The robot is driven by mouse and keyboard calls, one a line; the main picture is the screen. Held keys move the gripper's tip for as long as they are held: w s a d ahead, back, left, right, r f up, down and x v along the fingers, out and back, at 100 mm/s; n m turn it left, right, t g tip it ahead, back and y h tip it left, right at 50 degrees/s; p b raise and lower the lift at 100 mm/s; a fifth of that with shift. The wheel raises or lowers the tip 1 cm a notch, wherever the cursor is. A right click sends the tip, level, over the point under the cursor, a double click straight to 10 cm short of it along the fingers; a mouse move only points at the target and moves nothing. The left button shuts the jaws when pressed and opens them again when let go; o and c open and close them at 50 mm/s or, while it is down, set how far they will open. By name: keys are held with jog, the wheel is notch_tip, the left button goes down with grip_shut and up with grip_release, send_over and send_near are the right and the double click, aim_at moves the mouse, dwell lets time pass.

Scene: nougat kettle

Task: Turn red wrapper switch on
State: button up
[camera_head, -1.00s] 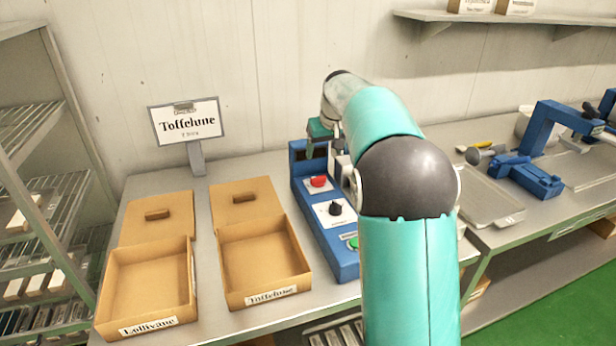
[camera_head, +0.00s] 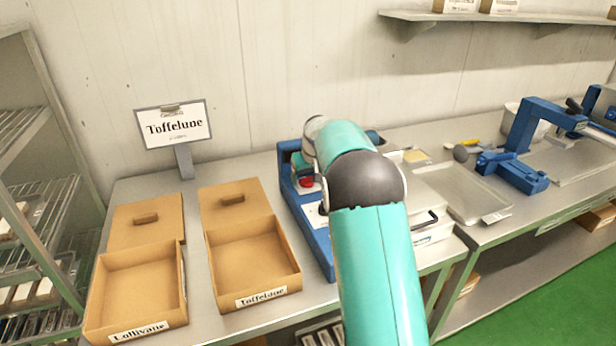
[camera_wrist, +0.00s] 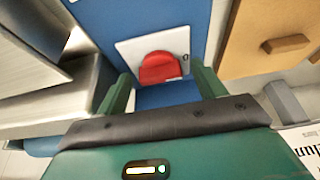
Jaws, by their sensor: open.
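The red switch (camera_head: 306,182) sits on a white plate on the blue control box (camera_head: 288,190) at the middle of the bench. In the wrist view the red switch (camera_wrist: 159,67) shows upside down as a rounded red piece on its white plate (camera_wrist: 128,50). My green gripper (camera_wrist: 162,84) is open, with one finger on each side of the switch in that view. Nothing is between the fingers that I can make out as held. I cannot tell whether a finger touches the switch.
Two open cardboard boxes, Lollivane (camera_head: 95,306) and Toffelune (camera_head: 262,297), stand left of the control box. A Toffelune sign (camera_head: 178,125) stands behind them. A metal tray (camera_head: 470,195) and blue machine (camera_head: 530,140) are at right. A wire rack (camera_head: 35,180) is at far left.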

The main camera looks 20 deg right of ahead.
jog(key=shift+c, duration=0.2)
jog(key=c, duration=1)
jog(key=shift+o, duration=0.2)
